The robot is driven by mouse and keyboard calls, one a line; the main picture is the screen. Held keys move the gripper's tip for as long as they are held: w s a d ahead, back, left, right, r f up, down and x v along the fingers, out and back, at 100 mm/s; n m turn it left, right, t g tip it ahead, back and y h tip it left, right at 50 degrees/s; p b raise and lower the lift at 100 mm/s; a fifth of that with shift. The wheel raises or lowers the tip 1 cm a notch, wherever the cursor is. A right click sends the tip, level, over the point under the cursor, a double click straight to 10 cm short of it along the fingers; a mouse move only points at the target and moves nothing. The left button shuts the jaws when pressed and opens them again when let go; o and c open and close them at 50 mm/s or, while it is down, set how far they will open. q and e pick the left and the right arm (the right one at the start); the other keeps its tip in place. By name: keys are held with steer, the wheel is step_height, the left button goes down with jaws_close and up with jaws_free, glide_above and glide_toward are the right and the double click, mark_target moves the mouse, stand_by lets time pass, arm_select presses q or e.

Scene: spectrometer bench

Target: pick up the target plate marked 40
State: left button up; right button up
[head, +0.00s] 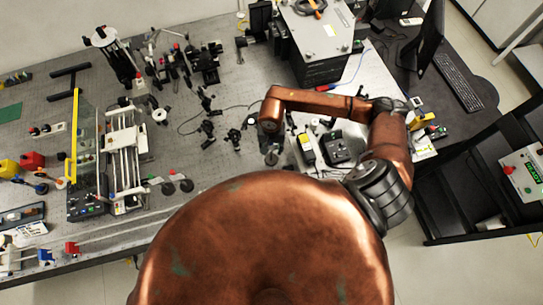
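I cannot make out a plate marked 40; no such number is readable at this size. My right gripper (271,157) hangs at the end of my copper arm, pointing down over the grey optical bench (225,165) near its front edge. Its fingers are small and dark here, and I cannot tell whether they are open or shut, or whether they touch anything. My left gripper is not in view. My own copper body covers the lower middle of the view and hides the bench edge there.
Small optic mounts (207,128) stand left of the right gripper. A black device (336,147) lies to its right. A white-topped box (318,35) stands behind. A railed stage (124,155) and yellow-edged panel (74,135) are at left. A monitor (431,38) stands at back right.

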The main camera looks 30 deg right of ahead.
jaws_close()
steer(key=shift+w+r, duration=0.1)
stand_by(0.6)
